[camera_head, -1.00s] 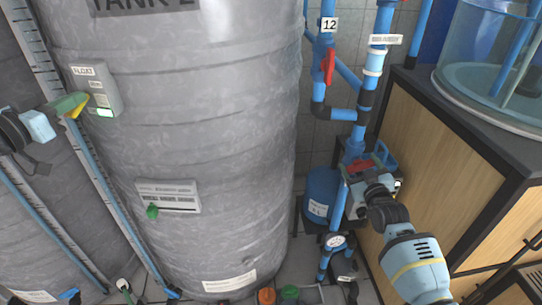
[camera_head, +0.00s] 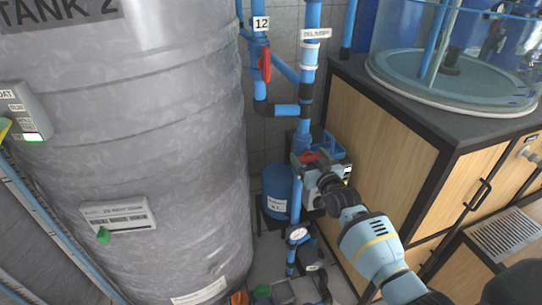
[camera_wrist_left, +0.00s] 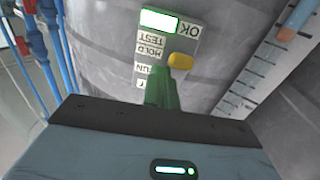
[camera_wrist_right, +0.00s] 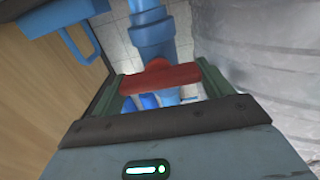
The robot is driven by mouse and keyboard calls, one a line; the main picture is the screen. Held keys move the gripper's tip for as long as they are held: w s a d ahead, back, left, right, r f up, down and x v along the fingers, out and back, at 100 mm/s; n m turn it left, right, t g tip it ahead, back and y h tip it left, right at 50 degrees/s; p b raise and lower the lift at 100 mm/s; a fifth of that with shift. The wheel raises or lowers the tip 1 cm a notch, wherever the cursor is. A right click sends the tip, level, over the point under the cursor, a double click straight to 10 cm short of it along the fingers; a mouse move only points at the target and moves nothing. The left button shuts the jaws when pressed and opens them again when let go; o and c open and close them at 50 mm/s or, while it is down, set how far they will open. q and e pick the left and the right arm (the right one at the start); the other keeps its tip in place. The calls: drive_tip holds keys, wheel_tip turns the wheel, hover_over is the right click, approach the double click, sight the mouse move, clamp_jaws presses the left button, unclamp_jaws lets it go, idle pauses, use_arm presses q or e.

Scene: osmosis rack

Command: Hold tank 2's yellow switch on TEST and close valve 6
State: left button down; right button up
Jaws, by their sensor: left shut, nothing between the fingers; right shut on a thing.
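The tank 2 (camera_head: 150,120) control box (camera_head: 25,110) is at the left edge of the head view. In the left wrist view the box (camera_wrist_left: 190,15) appears upside down, with TEST and HOLD labels and a lit display. Its yellow switch (camera_wrist_left: 181,61) sticks out beside my left gripper (camera_wrist_left: 163,85), whose green fingers are shut and appear to touch it. I cannot tell its exact setting. My right gripper (camera_wrist_right: 160,85) is shut on a red valve handle (camera_wrist_right: 160,75), which lies crosswise to the blue pipe (camera_wrist_right: 152,30). The handle also shows in the head view (camera_head: 310,157); no number 6 is readable.
Another red handle (camera_head: 265,64) sits on the pipe labelled 12. A blue canister (camera_head: 277,185) stands behind the held valve. A wooden cabinet (camera_head: 385,130) with a glass vessel on top flanks my right arm.

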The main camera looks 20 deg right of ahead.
use_arm(q)
drive_tip(key=shift+f, duration=0.1)
use_arm(e)
drive_tip(key=o, duration=1)
drive_tip(key=shift+s, duration=0.15)
drive_tip(key=s, duration=1.1)
drive_tip(key=shift+s, duration=0.4)
drive_tip(key=shift+r, duration=0.15)
use_arm(q)
wheel_tip(320, 180, up, 9)
drive_tip(key=p, duration=0.3)
drive_tip(key=shift+f+p, duration=0.15)
drive_tip(key=shift+p, duration=0.25)
use_arm(e)
wheel_tip(320, 180, up, 10)
drive_tip(key=w+t, duration=0.1)
drive_tip(key=shift+r, duration=0.15)
drive_tip(key=shift+w, duration=0.1)
